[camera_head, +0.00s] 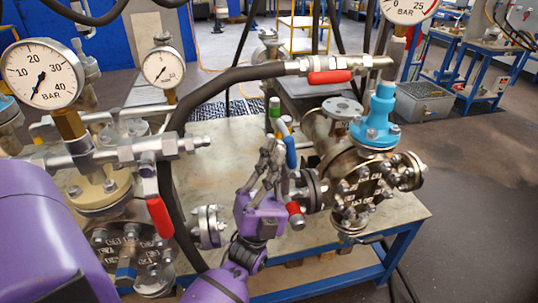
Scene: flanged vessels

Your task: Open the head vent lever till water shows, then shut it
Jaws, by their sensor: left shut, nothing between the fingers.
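My left gripper (273,148) is purple with grey fingers and is shut and empty. It points up, in front of the near left side of the right flanged vessel (325,135). A small blue-handled lever (291,152) is right beside its fingertips; I cannot tell whether they touch. A green-capped fitting (275,107) stands just above the fingertips. A red-handled lever (295,215) is to the right of the gripper's palm. Which lever is the head vent is not clear. No water shows. My right gripper is not in view.
The vessels stand on a metal-topped bench (400,207) with a blue frame. A hose (215,95) arches over it to a red-handled valve (330,77). A left vessel (130,235) carries pressure gauges (42,74) and a hanging red lever (159,216).

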